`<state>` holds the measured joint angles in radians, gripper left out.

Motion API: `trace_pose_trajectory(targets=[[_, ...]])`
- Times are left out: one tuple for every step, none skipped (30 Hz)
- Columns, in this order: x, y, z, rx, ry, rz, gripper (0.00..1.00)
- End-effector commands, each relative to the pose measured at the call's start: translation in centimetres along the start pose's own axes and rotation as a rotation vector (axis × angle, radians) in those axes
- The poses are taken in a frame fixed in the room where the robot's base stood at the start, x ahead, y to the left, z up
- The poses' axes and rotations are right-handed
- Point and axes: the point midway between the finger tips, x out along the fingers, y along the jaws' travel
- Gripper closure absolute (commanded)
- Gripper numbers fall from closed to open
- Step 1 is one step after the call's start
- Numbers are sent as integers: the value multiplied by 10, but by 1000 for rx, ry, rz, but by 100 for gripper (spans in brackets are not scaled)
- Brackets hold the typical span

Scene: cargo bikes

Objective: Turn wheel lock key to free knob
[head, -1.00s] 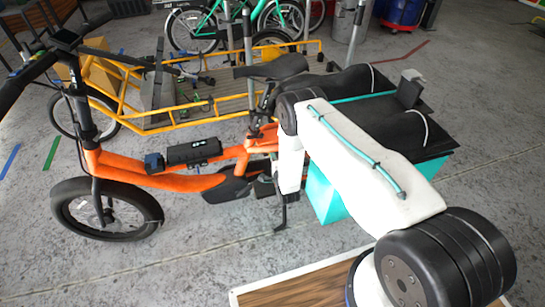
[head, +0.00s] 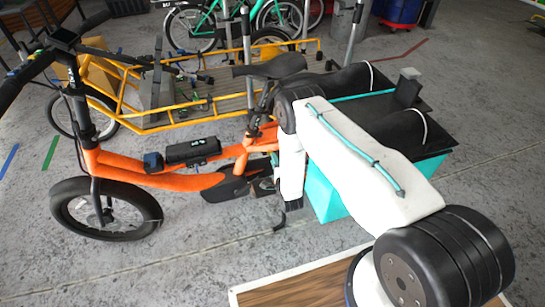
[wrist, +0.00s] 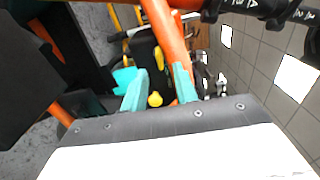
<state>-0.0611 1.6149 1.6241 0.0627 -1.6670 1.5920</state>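In the wrist view, the two teal fingers of my gripper (wrist: 159,91) stand apart, with a gap between them. A small yellow piece (wrist: 155,99) shows in that gap, beyond the fingertips; I cannot tell whether it is the lock's key or knob, or whether a finger touches it. A dark body (wrist: 146,58) lies behind it, beside an orange frame tube (wrist: 165,30). In the head view, the orange cargo bike (head: 160,180) stands upright, and my arm reaches down at its rear part. The wheel lock and my fingertips cannot be made out there.
A teal box (head: 322,193) with black bags (head: 405,135) sits at the bike's rear, close to my arm. A yellow cargo bike (head: 200,110) stands behind. A wood-topped board (head: 300,287) lies in front. The grey floor at lower left is clear.

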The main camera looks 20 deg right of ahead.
Motion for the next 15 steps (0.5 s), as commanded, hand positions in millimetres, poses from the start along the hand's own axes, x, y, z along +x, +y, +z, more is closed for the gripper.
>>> trace_pose_trajectory(targets=[[-9, 0, 0, 0, 0, 2, 71], [-14, 0, 0, 0, 0, 3, 71], [-20, 0, 0, 0, 0, 2, 71], [-23, 0, 0, 0, 0, 2, 71], [-27, 0, 0, 0, 1, 2, 71], [-31, 0, 0, 0, 1, 1, 71], [-33, 0, 0, 0, 1, 1, 71], [-34, 0, 0, 0, 1, 1, 71], [-36, 0, -1, 0, 1, 1, 71], [-37, 0, -1, 0, 1, 0, 71], [-37, 0, -1, 0, 1, 0, 71], [-38, 0, -1, 0, 1, 0, 71], [-38, 0, -1, 0, 1, 0, 71], [-38, 0, -1, 1, 1, 0, 71], [-38, 0, -1, 0, 1, 0, 71]])
